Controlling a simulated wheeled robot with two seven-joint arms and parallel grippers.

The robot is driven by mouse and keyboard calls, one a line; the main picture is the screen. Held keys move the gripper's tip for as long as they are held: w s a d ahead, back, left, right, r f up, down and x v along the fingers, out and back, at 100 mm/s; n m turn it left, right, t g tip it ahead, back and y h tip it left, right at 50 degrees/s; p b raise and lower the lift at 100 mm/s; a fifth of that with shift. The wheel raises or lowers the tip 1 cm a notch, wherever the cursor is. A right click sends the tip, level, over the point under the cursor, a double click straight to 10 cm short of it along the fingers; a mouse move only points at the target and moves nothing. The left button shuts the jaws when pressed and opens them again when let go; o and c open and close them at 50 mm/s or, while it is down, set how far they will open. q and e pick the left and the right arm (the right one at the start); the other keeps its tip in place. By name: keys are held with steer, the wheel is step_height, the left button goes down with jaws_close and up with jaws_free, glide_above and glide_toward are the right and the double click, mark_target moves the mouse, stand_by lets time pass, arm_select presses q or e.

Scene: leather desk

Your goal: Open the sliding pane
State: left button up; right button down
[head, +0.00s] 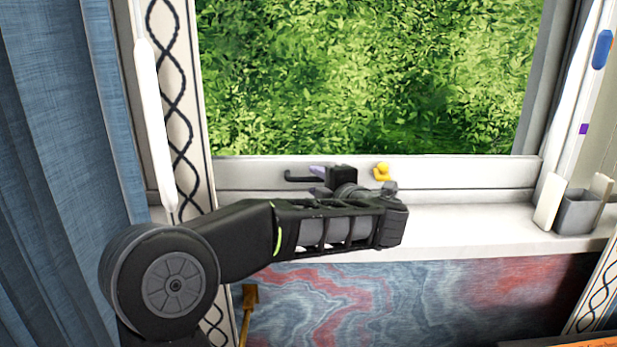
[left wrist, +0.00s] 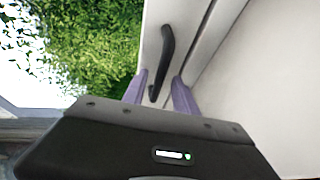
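The sliding pane shows green foliage through its glass and has a white lower frame (head: 450,172). A black handle (head: 300,179) sits on that frame; in the left wrist view the handle (left wrist: 168,48) stands out from the white frame (left wrist: 185,30). My left gripper (head: 318,171) is at the handle, partly hidden by its own wrist in the head view. In the left wrist view its purple fingers (left wrist: 161,76) are spread apart, with the handle's near end between them. Contact cannot be told. My right gripper is not in view.
A yellow duck-like figure (head: 382,172) stands close to the right of my left gripper. A grey cup (head: 577,212) stands at the right end of the white sill (head: 480,232). A blue curtain (head: 60,130) hangs at the left. The sill between wrist and cup is clear.

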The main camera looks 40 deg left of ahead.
arm_select(q)
steer(key=shift+w+a, duration=0.15)
steer(key=shift+a, duration=0.05)
jaws_close()
stand_by(0.4)
stand_by(1.1)
